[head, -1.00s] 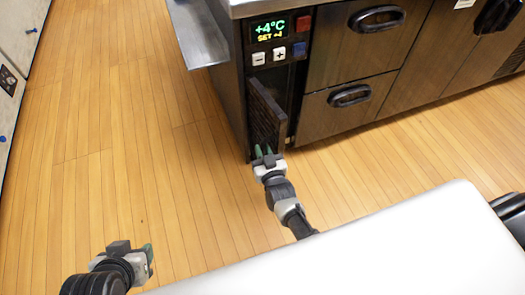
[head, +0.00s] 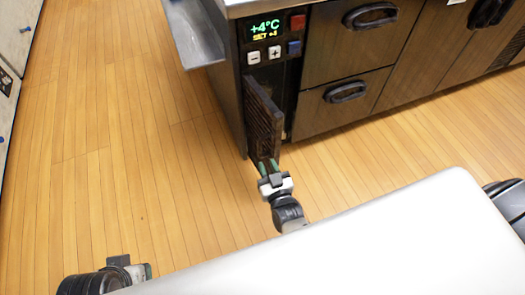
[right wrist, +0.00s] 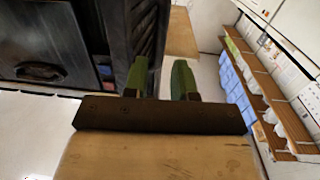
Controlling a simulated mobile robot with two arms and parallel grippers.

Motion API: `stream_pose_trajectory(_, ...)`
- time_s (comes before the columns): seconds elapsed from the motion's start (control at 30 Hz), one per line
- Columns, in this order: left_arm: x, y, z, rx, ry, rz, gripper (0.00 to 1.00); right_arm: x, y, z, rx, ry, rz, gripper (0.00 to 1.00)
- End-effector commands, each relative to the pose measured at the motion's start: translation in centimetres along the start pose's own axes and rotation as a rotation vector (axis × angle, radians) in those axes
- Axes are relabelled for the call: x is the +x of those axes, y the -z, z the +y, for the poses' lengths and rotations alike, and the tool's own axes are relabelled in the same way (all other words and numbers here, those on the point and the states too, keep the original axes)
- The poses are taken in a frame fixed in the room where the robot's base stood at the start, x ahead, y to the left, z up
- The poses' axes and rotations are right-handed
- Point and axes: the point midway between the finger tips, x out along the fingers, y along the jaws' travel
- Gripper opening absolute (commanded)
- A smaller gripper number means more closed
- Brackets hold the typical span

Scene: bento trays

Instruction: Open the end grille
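The end grille (head: 263,118) is a dark slatted panel low on the left end of the steel counter unit, below its control panel. It stands swung outward, partly open, with a dark recess beside it. My right gripper (head: 268,168) is at the grille's lower free edge. In the right wrist view its two green fingers (right wrist: 161,80) are apart, with the grille (right wrist: 150,30) just beyond the left finger; whether they touch is unclear. My left gripper (head: 138,270) is low at the left, away from the unit, its fingers mostly hidden.
The control panel (head: 272,38) reads +4°C and has several buttons. Drawers with dark handles (head: 346,92) lie to its right. A steel shelf (head: 194,35) juts out at the left. The wooden floor (head: 120,150) is clear to the left of the grille.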

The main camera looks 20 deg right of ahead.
Motion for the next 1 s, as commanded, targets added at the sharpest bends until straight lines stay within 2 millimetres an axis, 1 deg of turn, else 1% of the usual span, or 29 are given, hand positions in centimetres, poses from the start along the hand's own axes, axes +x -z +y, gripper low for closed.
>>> stream_pose_trajectory(0.03, -0.4, 0.1, 0.0, 0.000, 0.000, 0.001, 0.43, -0.9, 0.1, 0.0, -0.001, 0.000, -0.002, 0.26)
stream_pose_trajectory(0.1, -0.5, 0.2, 0.0, 0.000, 0.000, 0.002, 0.43, -1.8, 0.1, 0.0, -0.001, 0.000, 0.000, 0.26)
stream_pose_trajectory(0.2, -0.6, 0.2, 0.0, 0.001, 0.000, 0.003, 0.43, -2.6, 0.1, 0.0, -0.001, 0.001, 0.000, 0.26)
stream_pose_trajectory(0.3, -0.6, 0.3, 0.0, 0.001, 0.000, 0.004, 0.43, -2.9, 0.1, 0.0, -0.001, 0.001, 0.002, 0.26)
stream_pose_trajectory(0.53, -0.6, 0.3, 0.0, 0.001, 0.000, 0.004, 0.43, -3.0, 0.0, 0.0, -0.001, 0.000, 0.002, 0.26)
stream_pose_trajectory(0.67, -0.6, 0.3, 0.0, 0.001, -0.001, 0.006, 0.43, -2.9, 0.1, 0.1, -0.002, 0.006, -0.015, 0.06)
stream_pose_trajectory(0.7, -0.6, 0.3, 0.0, 0.001, -0.001, 0.006, 0.43, -2.9, 0.2, 0.2, -0.004, 0.013, -0.034, 0.00)
stream_pose_trajectory(0.77, -0.6, 0.3, 0.0, 0.001, -0.001, 0.006, 0.43, -2.8, 0.4, 0.4, -0.008, 0.027, -0.082, 0.00)
stream_pose_trajectory(0.87, -0.6, 0.3, 0.0, 0.001, -0.001, 0.006, 0.43, -3.0, 1.1, 0.9, -0.015, 0.061, -0.204, 0.00)
stream_pose_trajectory(0.97, -0.6, 0.3, 0.0, 0.001, -0.001, 0.005, 0.43, -3.8, 2.1, 1.4, -0.029, 0.097, -0.358, 0.00)
stream_pose_trajectory(1.0, -0.6, 0.3, 0.0, 0.001, -0.001, 0.005, 0.43, -4.4, 2.6, 1.6, -0.035, 0.109, -0.422, 0.00)
